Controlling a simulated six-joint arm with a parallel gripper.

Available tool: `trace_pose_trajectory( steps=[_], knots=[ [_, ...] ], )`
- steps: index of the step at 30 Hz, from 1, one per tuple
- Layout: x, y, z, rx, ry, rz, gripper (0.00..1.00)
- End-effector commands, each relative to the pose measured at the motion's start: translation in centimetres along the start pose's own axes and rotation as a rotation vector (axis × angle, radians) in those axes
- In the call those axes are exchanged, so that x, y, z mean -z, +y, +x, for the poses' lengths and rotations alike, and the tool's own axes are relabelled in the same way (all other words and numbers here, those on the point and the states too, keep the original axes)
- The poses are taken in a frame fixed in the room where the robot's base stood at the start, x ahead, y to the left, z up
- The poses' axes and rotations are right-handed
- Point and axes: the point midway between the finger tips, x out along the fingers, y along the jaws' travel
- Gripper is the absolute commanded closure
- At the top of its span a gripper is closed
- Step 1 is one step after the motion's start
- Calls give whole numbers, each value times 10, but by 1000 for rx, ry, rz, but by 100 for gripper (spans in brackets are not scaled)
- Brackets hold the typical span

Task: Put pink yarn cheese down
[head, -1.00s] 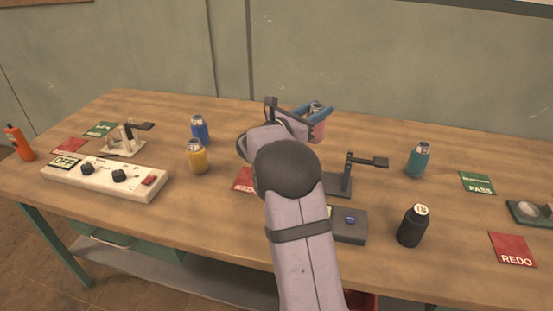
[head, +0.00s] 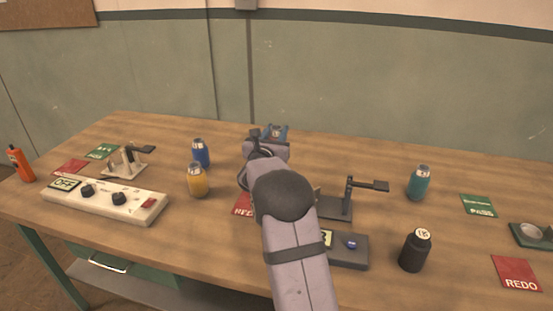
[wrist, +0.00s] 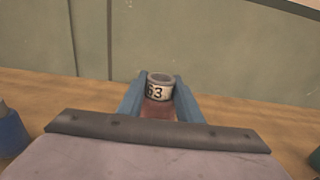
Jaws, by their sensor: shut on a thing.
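My gripper (head: 275,133) reaches toward the back of the table, past its middle. In the wrist view its blue fingers stand on both sides of the pink yarn cheese (wrist: 158,110) and are shut on it. The cheese looks upright, with a pale hollow tube marked 63 at its top. Its lower part is hidden behind my gripper's body, so I cannot tell if it touches the table (head: 480,270). In the head view my arm hides most of it.
Blue (head: 200,153) and yellow (head: 197,181) cheeses stand left of my arm; a teal one (head: 419,184) and a black one (head: 415,254) stand right. A dark lever stand (head: 345,200) is close by on the right. Green PASS (head: 478,206) and red REDO (head: 517,273) cards lie at right.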

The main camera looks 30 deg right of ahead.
Motion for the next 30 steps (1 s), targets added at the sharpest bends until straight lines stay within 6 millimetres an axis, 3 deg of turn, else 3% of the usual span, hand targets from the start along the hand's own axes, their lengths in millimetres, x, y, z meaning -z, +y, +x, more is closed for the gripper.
trace_pose_trajectory(
  steps=[6,15,24,30],
  knots=[
    [30,0,0,1,1,-2,100],
    [38,0,0,1,0,0,100],
    [69,0,0,1,0,-2,100],
    [71,0,0,0,-2,1,100]
  ],
)
